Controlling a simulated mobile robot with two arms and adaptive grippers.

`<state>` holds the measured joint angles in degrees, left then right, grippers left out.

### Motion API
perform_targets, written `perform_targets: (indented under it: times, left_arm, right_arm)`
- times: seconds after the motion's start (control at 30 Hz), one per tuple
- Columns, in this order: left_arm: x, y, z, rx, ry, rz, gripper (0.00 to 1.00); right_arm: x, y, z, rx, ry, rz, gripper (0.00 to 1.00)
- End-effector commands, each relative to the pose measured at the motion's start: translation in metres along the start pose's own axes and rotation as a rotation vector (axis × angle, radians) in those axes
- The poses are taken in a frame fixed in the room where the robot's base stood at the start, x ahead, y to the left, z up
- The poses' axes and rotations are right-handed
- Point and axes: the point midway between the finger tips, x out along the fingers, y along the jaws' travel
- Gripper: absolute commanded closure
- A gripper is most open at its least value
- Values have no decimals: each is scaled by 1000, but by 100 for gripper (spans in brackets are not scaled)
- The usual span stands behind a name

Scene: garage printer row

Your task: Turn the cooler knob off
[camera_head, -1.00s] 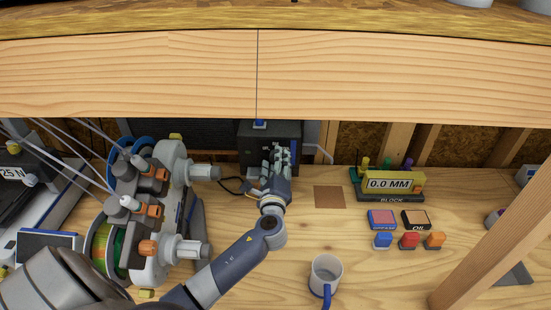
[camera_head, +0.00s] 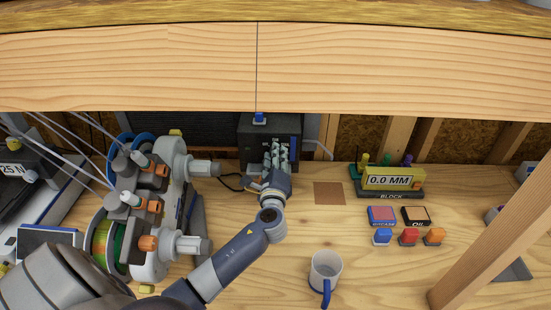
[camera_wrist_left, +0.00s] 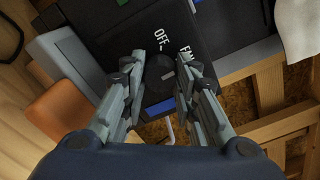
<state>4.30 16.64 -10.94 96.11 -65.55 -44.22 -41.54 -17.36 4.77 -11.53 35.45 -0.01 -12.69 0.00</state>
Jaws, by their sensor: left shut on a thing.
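The cooler is a black box (camera_head: 256,130) at the back of the bench, under the wooden beam. In the left wrist view its dark face (camera_wrist_left: 200,25) carries the word OFF and a second, partly covered label. A dark round knob (camera_wrist_left: 163,69) sits on that face below the labels. My left gripper (camera_head: 276,147) reaches to the front of the box. In the left wrist view its fingers (camera_wrist_left: 162,64) are on both sides of the knob, shut on it. My right gripper is not in view.
A printer-like machine with spools (camera_head: 165,160) stands close on the left. A cup with a blue handle (camera_head: 325,270) stands at front right of my arm. The 0.0 MM gauge block (camera_head: 392,180) and several small coloured blocks are farther right. The wooden beam (camera_head: 400,75) overhangs the box.

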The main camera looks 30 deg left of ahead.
Motion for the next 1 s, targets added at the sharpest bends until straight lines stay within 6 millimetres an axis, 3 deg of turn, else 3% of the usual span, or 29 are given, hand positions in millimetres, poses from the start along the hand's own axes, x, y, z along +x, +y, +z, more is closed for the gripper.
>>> perform_targets:
  times: [0.6, 1.0]
  left_arm:
    - [-1, 4, -3, -493, 0, 2, 96]
    - [-1, 3, -2, -829, -1, 4, 96]
  right_arm:
    - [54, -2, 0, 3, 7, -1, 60]
    - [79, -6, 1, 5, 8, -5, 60]
